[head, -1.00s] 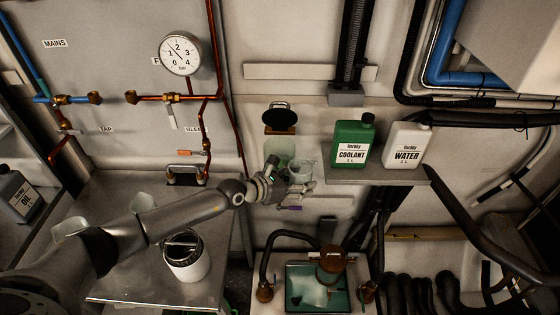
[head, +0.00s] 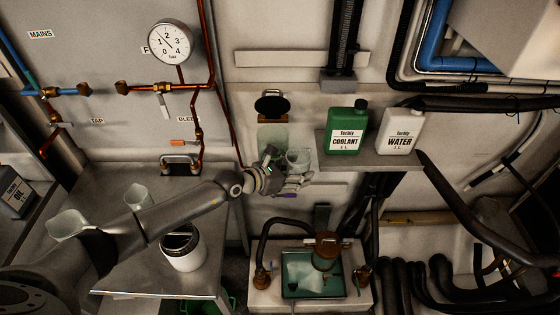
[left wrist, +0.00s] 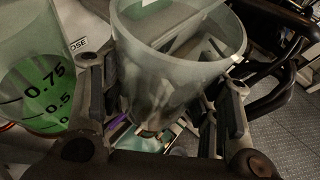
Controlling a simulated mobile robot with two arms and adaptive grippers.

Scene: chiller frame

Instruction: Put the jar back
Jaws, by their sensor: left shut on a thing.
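A clear, open-topped jar (head: 298,158) is in my left gripper (head: 290,177), in front of the back wall. In the left wrist view the fingers of the left gripper (left wrist: 172,105) stand on both sides of the jar (left wrist: 165,65), which looks empty and tilted. Just left of it is a clear measuring vessel (head: 272,138) under a raised black lid (head: 272,103). The vessel also shows in the left wrist view (left wrist: 30,75), with green liquid and the marks 0.75 and 0.5. I cannot tell whether jar and vessel touch. My right gripper is out of view.
A shelf (head: 335,160) at right carries a green coolant bottle (head: 346,133) and a white water bottle (head: 399,132). The metal bench (head: 150,278) at left holds a white canister (head: 184,252) and clear cups (head: 68,224). A teal basin (head: 300,288) sits below; black hoses fill the lower right.

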